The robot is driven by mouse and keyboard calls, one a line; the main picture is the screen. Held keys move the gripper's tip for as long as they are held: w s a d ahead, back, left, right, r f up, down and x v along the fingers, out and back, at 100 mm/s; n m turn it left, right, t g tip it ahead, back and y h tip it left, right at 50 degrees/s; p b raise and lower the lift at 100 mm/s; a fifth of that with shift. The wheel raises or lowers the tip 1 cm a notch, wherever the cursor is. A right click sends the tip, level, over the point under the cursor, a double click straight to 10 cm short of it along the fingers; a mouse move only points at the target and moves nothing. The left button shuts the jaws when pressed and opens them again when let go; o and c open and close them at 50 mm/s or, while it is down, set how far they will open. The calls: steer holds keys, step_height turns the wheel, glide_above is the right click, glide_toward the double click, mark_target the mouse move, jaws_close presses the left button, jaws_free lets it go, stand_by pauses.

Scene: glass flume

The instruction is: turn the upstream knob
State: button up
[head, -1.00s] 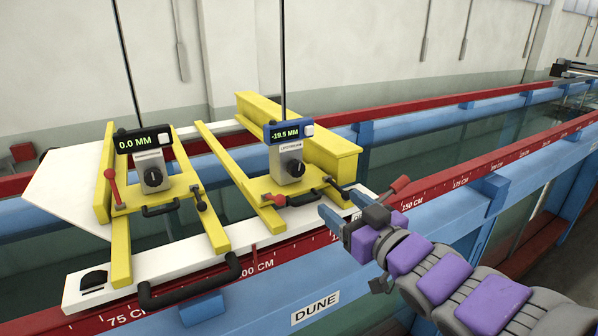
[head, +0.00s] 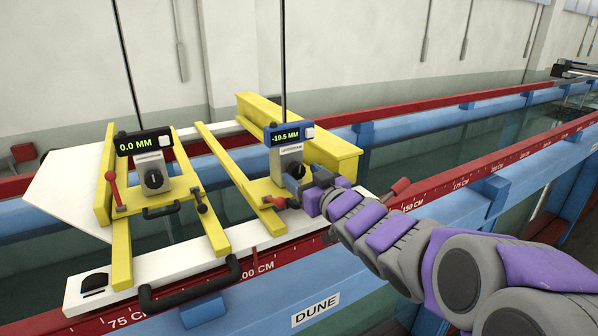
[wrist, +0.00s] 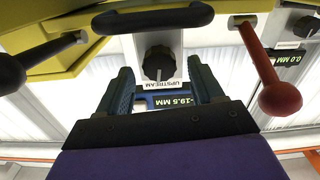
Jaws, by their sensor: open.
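The upstream knob (wrist: 158,62) is a dark round knob on a pale plate labelled UPSTREAM in the wrist view. My gripper (wrist: 160,68) is open there, with one blue finger on each side of the knob in the picture; I see no contact. In the head view my gripper (head: 293,181) is in front of the upstream gauge and hides most of its knob. The upstream gauge's blue display (head: 286,136) reads -19.5 MM.
A second gauge (head: 145,143) with a black display reading 0.0 MM stands to the left, with its own dark knob (head: 153,179). A black handle (wrist: 152,18) and a red-ended lever (wrist: 279,95) are close to my gripper. Yellow frames (head: 219,229) carry the gauges.

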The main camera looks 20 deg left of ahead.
steer(key=shift+x, duration=1.25)
steer(key=shift+r, duration=0.1)
steer(key=c, duration=1.1)
